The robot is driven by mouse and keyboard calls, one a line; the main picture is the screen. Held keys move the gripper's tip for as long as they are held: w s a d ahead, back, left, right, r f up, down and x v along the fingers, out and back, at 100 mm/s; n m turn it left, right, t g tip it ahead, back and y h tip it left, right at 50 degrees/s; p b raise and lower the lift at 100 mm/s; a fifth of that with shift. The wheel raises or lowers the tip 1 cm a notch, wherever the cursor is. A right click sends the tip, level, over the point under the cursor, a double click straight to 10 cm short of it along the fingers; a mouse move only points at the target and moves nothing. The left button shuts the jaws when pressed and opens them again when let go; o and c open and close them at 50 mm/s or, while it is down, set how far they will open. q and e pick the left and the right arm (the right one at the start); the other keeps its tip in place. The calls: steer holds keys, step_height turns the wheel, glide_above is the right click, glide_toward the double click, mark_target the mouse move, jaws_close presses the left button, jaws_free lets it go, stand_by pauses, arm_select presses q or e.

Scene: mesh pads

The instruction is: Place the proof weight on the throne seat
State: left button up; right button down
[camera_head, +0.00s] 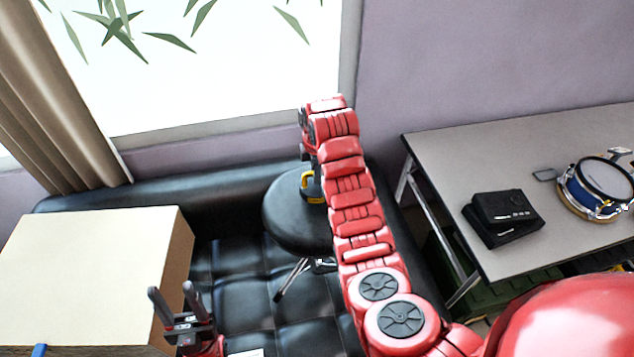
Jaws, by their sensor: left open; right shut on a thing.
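The throne is a stool with a round black seat (285,222) on metal legs, in the middle of the head view. A small yellow and black object, apparently the proof weight (308,190), shows at the seat's right part, beside my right arm. My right gripper (311,168) is at the far end of that arm, mostly hidden by it, and is shut on this weight. I cannot tell whether the weight's underside touches the seat. My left gripper (173,297) is open and empty at the lower left, in front of the box.
A large cream box (85,265) stands at the left. A black tufted couch (225,262) lies around the throne. A grey table (440,150) at the right bears a black case (503,216) and a blue drum (596,187). A window and curtain are behind.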

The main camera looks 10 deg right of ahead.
mark_target(311, 193)
steer(key=shift+f+p, duration=0.25)
steer(key=shift+p, duration=0.3)
steer(key=shift+f+p, duration=0.75)
steer(key=shift+f, duration=0.5)
steer(key=shift+f, duration=0.15)
steer(key=c, duration=0.8)
jaws_free()
